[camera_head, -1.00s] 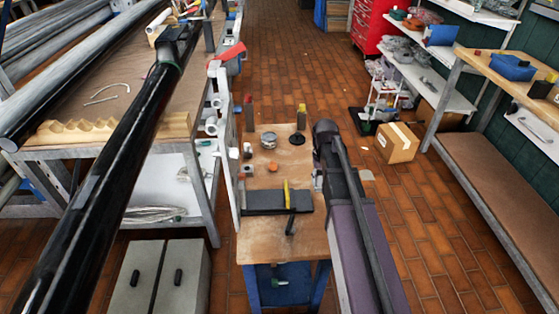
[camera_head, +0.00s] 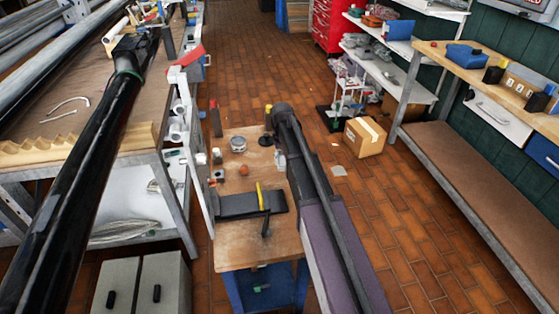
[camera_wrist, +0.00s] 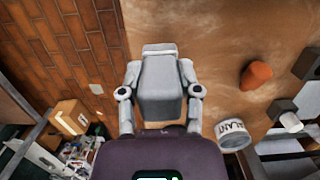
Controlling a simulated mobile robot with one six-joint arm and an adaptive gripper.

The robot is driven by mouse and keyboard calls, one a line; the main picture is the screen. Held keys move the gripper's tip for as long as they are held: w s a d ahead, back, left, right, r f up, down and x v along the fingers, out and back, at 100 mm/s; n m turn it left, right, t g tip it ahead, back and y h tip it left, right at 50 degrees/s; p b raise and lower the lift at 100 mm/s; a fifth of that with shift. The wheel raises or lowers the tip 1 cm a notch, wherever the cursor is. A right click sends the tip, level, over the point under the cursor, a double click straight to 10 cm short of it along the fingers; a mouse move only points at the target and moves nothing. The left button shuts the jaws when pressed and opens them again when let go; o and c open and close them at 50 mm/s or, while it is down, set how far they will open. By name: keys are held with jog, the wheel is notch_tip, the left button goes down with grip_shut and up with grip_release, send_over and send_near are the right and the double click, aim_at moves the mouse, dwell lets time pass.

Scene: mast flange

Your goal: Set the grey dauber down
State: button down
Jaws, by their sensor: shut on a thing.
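In the wrist view, my gripper (camera_wrist: 161,93) is shut on a grey, block-shaped thing with a paler far edge, which I take to be the grey dauber (camera_wrist: 162,80). One finger is on each side of it. It shows against the brown worktop, near its edge; I cannot tell whether it touches the top. In the head view, my arm covers most of the gripper (camera_head: 280,158), and only a small grey part shows at the right side of the small workbench (camera_head: 240,241). The dauber cannot be made out there.
A labelled tin (camera_wrist: 232,135) and an orange piece (camera_wrist: 257,75) stand near the gripper. On the bench are also a dark slab (camera_head: 236,206) with a yellow strip, a black disc (camera_head: 266,141) and upright bottles. A cardboard box (camera_head: 364,137) is on the floor to the right.

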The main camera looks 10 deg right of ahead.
jog(key=w, duration=0.5)
jog(key=shift+a+f, duration=0.2)
jog(key=shift+f, duration=0.05)
jog(key=shift+s, duration=0.1)
jog(key=shift+f+b, duration=1.75)
jog(key=shift+b, duration=0.2)
jog(key=shift+f, duration=0.1)
jog(key=shift+c, duration=1.5)
grip_release()
jog(key=shift+r, duration=0.2)
notch_tip(320, 180, up, 12)
jog(key=w+p, duration=0.1)
jog(key=p, duration=1.1)
jog(key=shift+w, duration=0.3)
